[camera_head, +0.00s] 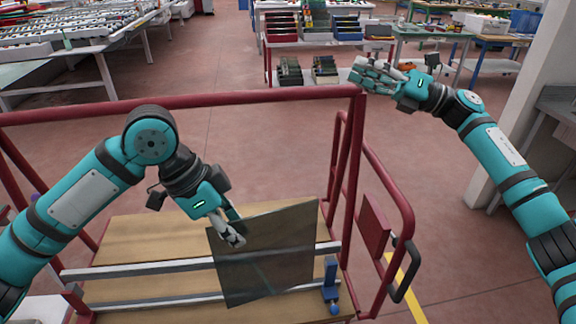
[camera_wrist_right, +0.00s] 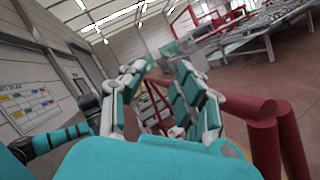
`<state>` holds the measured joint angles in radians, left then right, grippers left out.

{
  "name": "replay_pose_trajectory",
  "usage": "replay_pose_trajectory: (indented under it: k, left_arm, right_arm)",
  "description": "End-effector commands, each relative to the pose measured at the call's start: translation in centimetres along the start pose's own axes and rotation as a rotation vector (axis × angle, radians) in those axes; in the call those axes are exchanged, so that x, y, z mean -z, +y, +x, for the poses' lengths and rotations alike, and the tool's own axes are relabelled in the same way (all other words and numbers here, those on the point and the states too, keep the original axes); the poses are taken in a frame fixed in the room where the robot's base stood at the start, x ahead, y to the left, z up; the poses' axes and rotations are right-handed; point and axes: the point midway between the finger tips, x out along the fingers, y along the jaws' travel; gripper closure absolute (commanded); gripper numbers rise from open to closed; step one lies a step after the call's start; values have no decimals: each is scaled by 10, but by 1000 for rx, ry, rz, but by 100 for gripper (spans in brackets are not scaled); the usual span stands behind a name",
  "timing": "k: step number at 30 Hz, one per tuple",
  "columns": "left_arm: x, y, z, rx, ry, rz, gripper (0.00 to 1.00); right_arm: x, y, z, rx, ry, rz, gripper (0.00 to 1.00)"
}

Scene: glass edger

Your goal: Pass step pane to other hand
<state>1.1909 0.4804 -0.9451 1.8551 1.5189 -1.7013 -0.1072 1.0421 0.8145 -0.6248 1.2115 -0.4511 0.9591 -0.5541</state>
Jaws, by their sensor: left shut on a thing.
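The step pane (camera_head: 270,258) is a dark, see-through glass sheet in the head view, held upright and slightly tilted above the wooden bed of a red-framed cart. My left gripper (camera_head: 229,236) is shut on its upper left edge. The pane's lower part is in front of the cart's metal rails. My right gripper (camera_head: 372,76) is up at the right, beyond the cart's top bar and well apart from the pane. In the right wrist view its two fingers (camera_wrist_right: 165,105) stand spread with nothing between them.
The cart's red top bar (camera_head: 240,98) and right side frame (camera_head: 385,190) stand around the pane. A blue-tipped clamp (camera_head: 331,285) sits on the rail by the pane's lower right corner. Tables with bins (camera_head: 310,40) are far back. The floor between is clear.

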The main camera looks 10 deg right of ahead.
Motion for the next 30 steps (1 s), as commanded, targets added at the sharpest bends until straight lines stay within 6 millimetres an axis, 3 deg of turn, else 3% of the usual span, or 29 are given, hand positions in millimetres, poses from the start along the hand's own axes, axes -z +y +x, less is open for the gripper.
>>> replay_pose_trajectory:
  k: [1,3,7,11,15,21,26,30]
  left_arm:
    - [1,0,-1,1,4,1,100]
    - [1,0,-1,1,4,1,100]
    - [1,0,-1,1,4,1,100]
    - [1,0,-1,1,4,1,100]
    - [1,0,-1,1,4,1,100]
    - [1,0,-1,1,4,1,100]
    - [1,0,-1,1,4,1,100]
    - [1,0,-1,1,4,1,100]
  right_arm:
    - [17,17,22,-30,99,-55,68]
    - [47,34,46,-62,245,-134,68]
    - [110,62,82,-118,549,-299,68]
    - [177,82,96,-160,906,-500,68]
    - [228,86,86,-162,1308,-726,68]
    - [246,81,67,-125,1601,-880,68]
    - [256,74,63,-117,1644,-897,68]
    - [275,64,63,-119,1641,-895,68]
